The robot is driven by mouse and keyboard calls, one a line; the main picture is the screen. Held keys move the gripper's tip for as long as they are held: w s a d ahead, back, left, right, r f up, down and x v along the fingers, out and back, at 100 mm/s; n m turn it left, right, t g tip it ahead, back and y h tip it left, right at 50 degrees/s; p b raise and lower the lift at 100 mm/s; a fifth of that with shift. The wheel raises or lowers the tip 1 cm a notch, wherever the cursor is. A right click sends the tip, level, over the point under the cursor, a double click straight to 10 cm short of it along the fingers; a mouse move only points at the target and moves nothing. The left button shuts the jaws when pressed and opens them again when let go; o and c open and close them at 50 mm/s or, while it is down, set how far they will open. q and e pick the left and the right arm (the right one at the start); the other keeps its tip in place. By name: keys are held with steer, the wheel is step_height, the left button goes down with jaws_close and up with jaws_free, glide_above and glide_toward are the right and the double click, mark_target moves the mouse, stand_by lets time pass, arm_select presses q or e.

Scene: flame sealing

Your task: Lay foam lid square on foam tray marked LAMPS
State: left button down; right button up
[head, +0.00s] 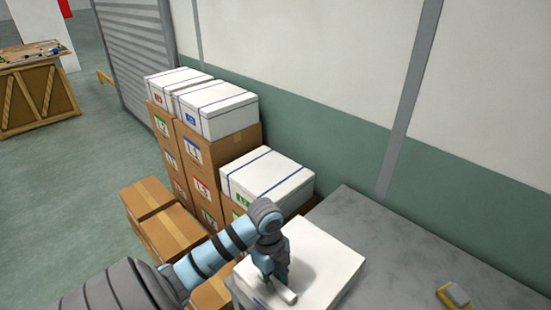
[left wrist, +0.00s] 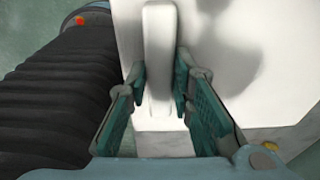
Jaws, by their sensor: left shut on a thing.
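A white foam lid (head: 325,258) with a raised white bar handle (head: 285,295) lies below my left gripper (head: 275,282). In the left wrist view the handle (left wrist: 158,60) stands between the fingers of my left gripper (left wrist: 160,88), which is shut on it. The lid's flat top (left wrist: 235,70) spreads out to the right of the handle. A foam tray under the lid cannot be told apart from it here, and no LAMPS marking is legible. Whether the lid rests on a tray or sits square cannot be told. My right gripper is in neither view.
A grey table (head: 420,265) runs along the wall, with a small yellow and grey tool (head: 455,295) at its right. Stacked cardboard boxes (head: 200,155) and white foam boxes with blue straps (head: 265,175) stand behind, close to my left arm. The middle of the table is bare.

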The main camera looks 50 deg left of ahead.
arm_select(q)
steer(key=shift+f, duration=0.4)
steer(key=c, duration=1.3)
jaws_free()
steer(key=shift+r, duration=0.1)
step_height(320, 180, up, 6)
steer(key=p, duration=0.6)
steer(key=shift+r, duration=0.15)
steer(key=shift+r+p, duration=0.3)
steer(key=shift+r, duration=0.1)
